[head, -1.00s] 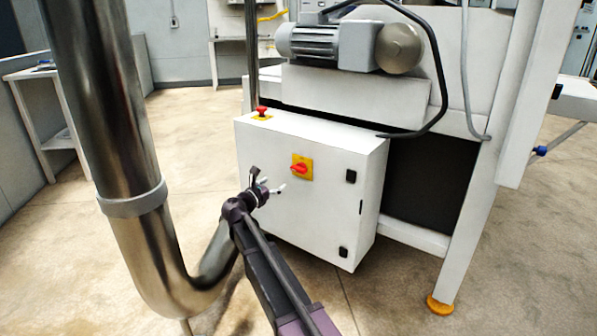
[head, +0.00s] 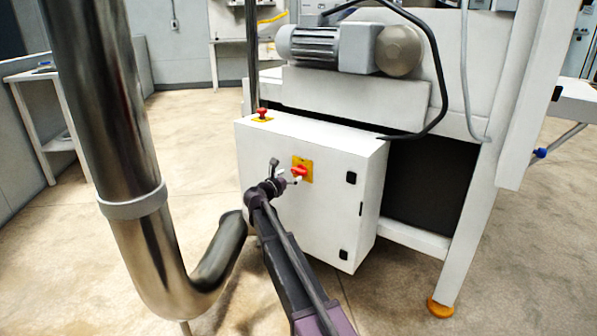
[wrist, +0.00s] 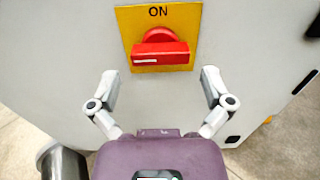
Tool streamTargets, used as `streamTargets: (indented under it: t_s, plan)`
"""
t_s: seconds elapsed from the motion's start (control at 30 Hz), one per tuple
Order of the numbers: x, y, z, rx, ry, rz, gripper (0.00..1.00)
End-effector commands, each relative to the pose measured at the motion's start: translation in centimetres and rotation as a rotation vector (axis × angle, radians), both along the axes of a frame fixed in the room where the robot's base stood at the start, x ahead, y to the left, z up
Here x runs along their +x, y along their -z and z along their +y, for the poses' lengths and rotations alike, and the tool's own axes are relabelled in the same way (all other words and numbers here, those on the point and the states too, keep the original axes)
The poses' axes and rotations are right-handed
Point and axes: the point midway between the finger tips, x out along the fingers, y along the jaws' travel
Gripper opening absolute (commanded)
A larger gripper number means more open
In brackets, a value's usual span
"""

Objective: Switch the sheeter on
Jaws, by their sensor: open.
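The red rotary switch (head: 299,171) sits on a yellow plate on the front of the sheeter's white control box (head: 330,215). In the wrist view the red switch handle (wrist: 160,54) lies roughly level, with a white mark at its left end, and the yellow plate (wrist: 187,12) reads "ON" at the top. My gripper (wrist: 160,88) is open and empty, its two fingers spread just below the handle, one to each side. In the head view my gripper (head: 285,176) is close to the switch at its left and partly overlaps it. The fingers appear apart from the handle.
A red push button (head: 262,112) stands on top of the box at the left. A large steel pipe (head: 130,150) curves up left of my arm. A motor (head: 345,45) and a black cable are above the box.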

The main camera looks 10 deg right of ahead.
Motion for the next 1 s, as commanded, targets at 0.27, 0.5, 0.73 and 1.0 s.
streamTargets:
  t_s: [0.27,0.5,0.73,1.0]
  plan:
    - [2.7,0.0,-2.5,0.0,0.0,0.0,1.0]
    - [3.5,0.0,-3.5,0.0,0.001,0.0,1.0]
    - [3.5,0.0,-3.5,0.0,0.0,0.0,1.0]
    - [3.5,0.0,-3.5,0.0,0.0,0.0,0.44]
